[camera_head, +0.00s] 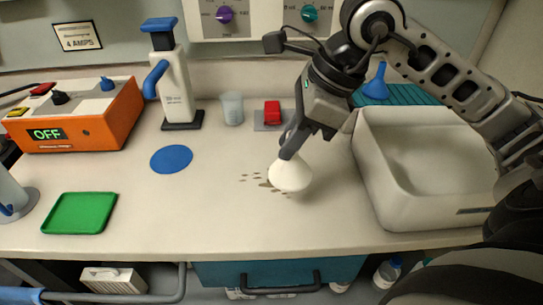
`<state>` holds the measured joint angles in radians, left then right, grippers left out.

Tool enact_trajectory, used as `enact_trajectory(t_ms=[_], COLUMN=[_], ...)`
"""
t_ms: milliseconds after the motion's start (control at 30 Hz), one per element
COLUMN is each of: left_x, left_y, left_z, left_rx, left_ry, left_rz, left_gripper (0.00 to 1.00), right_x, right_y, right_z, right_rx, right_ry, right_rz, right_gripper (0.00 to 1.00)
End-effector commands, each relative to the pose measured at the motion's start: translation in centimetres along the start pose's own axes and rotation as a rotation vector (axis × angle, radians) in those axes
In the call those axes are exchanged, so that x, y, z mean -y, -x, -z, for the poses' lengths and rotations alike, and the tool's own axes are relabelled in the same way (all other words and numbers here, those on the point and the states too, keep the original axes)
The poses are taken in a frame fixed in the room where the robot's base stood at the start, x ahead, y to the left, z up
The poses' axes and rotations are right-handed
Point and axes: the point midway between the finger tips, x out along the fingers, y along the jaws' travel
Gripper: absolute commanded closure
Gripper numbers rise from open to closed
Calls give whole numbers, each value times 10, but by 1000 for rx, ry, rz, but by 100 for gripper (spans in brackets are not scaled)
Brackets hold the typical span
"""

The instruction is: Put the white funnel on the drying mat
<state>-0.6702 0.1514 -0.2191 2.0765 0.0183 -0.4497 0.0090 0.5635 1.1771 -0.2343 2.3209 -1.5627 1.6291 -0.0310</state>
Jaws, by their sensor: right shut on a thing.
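The white funnel (290,176) is at the middle of the bench, just below the fingers of my right gripper (289,151). My right gripper points down and is shut on the funnel's upper part, with the wide part facing the bench. I cannot tell whether the funnel touches the bench. The teal ribbed drying mat (405,96) lies at the back right, behind the white basin, partly hidden by my right arm. A blue funnel (376,84) stands on the mat. My left gripper is not in view.
The white basin (370,190) stands at right. A red object (272,112) and a clear beaker (232,108) stand behind the funnel. Dark spots mark the bench. Left are a blue disc (171,159), white dispenser (175,95), orange power unit (90,120) and green tray (80,213).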

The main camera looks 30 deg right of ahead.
Motion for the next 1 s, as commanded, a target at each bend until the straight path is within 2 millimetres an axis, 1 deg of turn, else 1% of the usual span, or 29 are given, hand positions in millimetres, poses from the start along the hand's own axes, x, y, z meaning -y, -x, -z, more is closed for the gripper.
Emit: enact_trajectory(t_ms=[33, 133, 200, 233, 300, 400, 567, 633, 700, 800, 900, 1000], left_x=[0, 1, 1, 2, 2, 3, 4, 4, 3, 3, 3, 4], left_y=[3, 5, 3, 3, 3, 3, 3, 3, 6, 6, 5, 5], left_z=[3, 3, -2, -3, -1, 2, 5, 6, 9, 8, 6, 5], left_rx=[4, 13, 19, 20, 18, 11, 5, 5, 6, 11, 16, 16], left_ry=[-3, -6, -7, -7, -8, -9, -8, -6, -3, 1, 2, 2], left_rz=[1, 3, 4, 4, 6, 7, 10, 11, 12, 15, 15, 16], left_gripper=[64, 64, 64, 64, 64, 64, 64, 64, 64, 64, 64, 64], right_x=[11, 34, 43, 47, 56, 64, 71, 76, 74, 75, 75, 75], right_y=[-5, -19, -37, -43, -54, -65, -75, -83, -93, -104, -109, -109], right_z=[-4, -9, -4, -3, -2, -2, 0, 1, 7, 12, 14, 14], right_rx=[1, 0, -2, -3, -1, 0, 0, -1, -4, -3, -1, -1], right_ry=[-5, -4, -2, -3, -2, 1, 2, 0, 0, 2, 3, 3], right_rz=[-6, -5, -7, -5, -5, -2, -2, -2, -6, -3, -1, 1], right_gripper=[100, 100, 100, 100, 100, 100, 100, 100, 100, 100, 100, 100])
